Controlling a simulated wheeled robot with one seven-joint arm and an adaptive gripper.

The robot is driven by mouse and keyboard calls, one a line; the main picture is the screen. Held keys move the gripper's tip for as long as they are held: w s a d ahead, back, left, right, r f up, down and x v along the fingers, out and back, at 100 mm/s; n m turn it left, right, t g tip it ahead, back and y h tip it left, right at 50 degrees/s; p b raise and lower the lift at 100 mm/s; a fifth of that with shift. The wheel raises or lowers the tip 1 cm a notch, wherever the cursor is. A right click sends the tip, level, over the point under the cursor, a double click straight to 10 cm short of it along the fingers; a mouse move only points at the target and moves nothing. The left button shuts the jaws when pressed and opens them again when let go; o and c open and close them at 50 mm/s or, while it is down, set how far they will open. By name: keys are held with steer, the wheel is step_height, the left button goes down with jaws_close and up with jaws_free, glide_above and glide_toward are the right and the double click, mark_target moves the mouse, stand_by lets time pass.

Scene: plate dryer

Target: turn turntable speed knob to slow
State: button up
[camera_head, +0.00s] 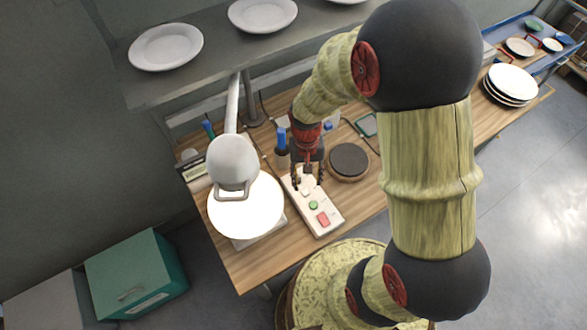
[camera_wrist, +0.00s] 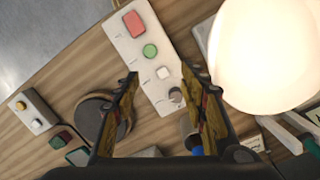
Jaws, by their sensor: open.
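A white control panel (camera_head: 328,222) lies on the wooden bench and carries a red button, a green button, a white button and a dark round knob. In the wrist view, the panel (camera_wrist: 126,43) runs between my fingers, with the dark knob (camera_wrist: 176,95) at its near end. The knob's pointer and the small labels are too small to read. My gripper (camera_head: 308,183) is open and points down over the knob end of the panel. In the wrist view, its fingers (camera_wrist: 163,74) stand apart on either side of the panel, holding nothing. The round turntable (camera_head: 349,161) sits beside the panel.
A lit lamp (camera_head: 232,165) hangs close to the left of my gripper. Blue-handled tools (camera_head: 282,141) stand behind the panel. A small box with two buttons (camera_wrist: 35,114) shows in the wrist view. A plate stack (camera_head: 511,84) is at right, and a shelf with plates (camera_head: 165,47) is above.

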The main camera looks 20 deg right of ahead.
steer(key=w+f+m, duration=0.1)
steer(key=w, duration=0.1)
steer(key=w+f, duration=0.1)
steer(key=w, duration=0.1)
steer(key=w+f+m+t, duration=0.1)
steer(key=w, duration=0.2)
steer(key=shift+a+f+m, duration=0.3)
steer(key=shift+f, duration=0.1)
steer(key=shift+w+t, duration=0.25)
steer(key=shift+t, duration=0.05)
steer(key=shift+m, duration=0.4)
steer(key=shift+s+f, duration=0.1)
steer(key=shift+f, duration=3.7)
steer(key=shift+c, duration=0.4)
jaws_close()
